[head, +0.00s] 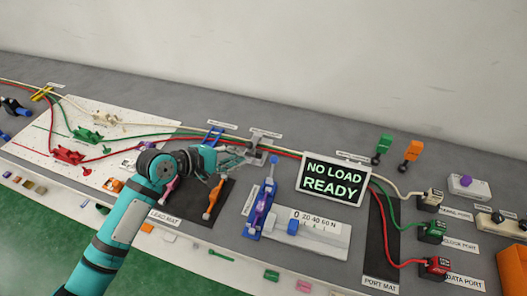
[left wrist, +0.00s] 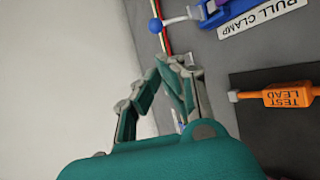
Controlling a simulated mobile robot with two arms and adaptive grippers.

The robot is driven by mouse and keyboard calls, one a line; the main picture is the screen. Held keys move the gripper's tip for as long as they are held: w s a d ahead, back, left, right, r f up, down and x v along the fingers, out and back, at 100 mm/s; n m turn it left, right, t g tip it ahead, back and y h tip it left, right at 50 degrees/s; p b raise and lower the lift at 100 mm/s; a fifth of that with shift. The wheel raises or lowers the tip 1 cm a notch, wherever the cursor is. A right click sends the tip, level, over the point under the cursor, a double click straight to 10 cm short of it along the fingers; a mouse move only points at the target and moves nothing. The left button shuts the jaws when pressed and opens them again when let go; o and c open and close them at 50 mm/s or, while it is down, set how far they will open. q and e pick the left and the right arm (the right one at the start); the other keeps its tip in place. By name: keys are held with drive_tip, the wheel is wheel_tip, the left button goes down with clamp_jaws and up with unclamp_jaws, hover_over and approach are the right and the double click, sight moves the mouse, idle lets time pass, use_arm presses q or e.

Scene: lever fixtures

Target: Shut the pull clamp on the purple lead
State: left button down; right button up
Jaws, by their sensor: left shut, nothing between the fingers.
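The pull clamp (head: 254,220) is a blue fixture right of the lead mat. A purple piece, seemingly the purple lead (head: 262,204), lies along it. Its lever with a blue ball knob (head: 273,160) points toward the back wall. The left wrist view shows the knob (left wrist: 155,26), its pale rod and part of the blue clamp (left wrist: 216,14) at the top. My left gripper (head: 243,158) is shut and empty, left of the knob and apart from it. It also shows in the left wrist view (left wrist: 182,66), below the knob. My right gripper is not in view.
An orange test lead (head: 214,198) lies on the dark lead mat (head: 194,219); another pinkish-purple piece (head: 169,189) is partly behind my arm. A "NO LOAD READY" display (head: 334,178) and a force gauge (head: 304,229) stand right of the clamp. Red, green and white cables run behind.

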sight(272, 169)
use_arm(q)
drive_tip(key=x, duration=0.9)
drive_tip(key=shift+w+d, duration=0.15)
drive_tip(key=shift+w+d+f, duration=0.15)
drive_tip(key=shift+d+f, duration=0.1)
drive_tip(key=shift+w+d+f, duration=0.1)
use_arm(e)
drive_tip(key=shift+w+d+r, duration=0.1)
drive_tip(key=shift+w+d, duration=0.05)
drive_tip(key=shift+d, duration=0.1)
